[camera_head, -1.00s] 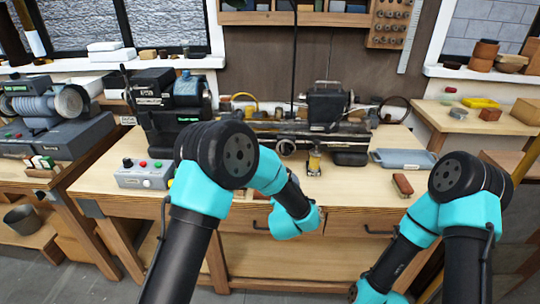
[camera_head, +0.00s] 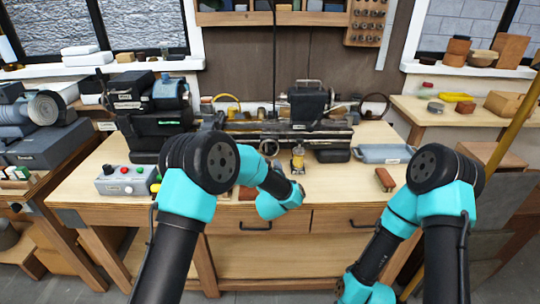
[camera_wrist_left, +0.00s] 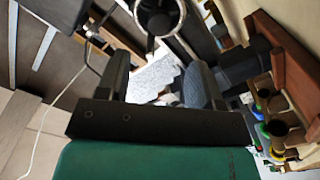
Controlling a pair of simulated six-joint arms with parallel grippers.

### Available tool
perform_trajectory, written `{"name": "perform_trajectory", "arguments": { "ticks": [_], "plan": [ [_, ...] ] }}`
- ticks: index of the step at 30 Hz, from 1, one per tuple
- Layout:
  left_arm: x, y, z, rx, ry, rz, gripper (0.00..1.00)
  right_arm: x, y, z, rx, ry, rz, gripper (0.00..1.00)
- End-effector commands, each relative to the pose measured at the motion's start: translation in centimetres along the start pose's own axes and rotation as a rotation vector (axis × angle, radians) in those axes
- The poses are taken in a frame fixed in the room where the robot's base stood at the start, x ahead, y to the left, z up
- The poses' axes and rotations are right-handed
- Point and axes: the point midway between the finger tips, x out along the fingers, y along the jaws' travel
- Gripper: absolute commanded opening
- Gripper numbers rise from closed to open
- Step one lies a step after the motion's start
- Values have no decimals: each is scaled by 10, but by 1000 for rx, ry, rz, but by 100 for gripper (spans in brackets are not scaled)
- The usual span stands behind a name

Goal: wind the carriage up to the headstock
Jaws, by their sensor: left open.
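The lathe (camera_head: 335,131) stands along the back of the bench, with a dark block (camera_head: 307,103) on top. A small round handwheel (camera_head: 269,147) is on its front, left of a small brass-coloured piece (camera_head: 298,158). A tall dark machine unit (camera_head: 150,117) at the left end may be the headstock; I cannot clearly tell the carriage apart. My left arm bends over the bench front, and its fingertips are not discernible in the head view. In the left wrist view my left gripper (camera_wrist_left: 158,85) is open and empty, with a round metal ring (camera_wrist_left: 158,14) beyond it. My right gripper is out of view.
A control box (camera_head: 127,180) with coloured buttons sits at the bench's front left. A blue-grey tray (camera_head: 384,153) and a reddish-brown block (camera_head: 385,180) lie to the right. Some bare bench top is between them. A grey machine (camera_head: 50,140) stands on the left bench.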

Motion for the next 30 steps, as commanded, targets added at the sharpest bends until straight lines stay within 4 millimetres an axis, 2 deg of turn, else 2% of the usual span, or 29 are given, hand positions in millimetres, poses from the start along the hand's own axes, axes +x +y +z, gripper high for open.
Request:
{"name": "perform_trajectory", "arguments": {
  "ticks": [9,18,24,30],
  "plan": [
    [49,0,0,-1,2,0,60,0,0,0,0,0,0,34],
    [88,0,1,-1,1,0,60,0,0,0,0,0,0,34],
    [101,0,0,0,1,0,60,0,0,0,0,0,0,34],
    [103,0,0,0,-1,0,60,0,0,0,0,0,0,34]
  ]
}}
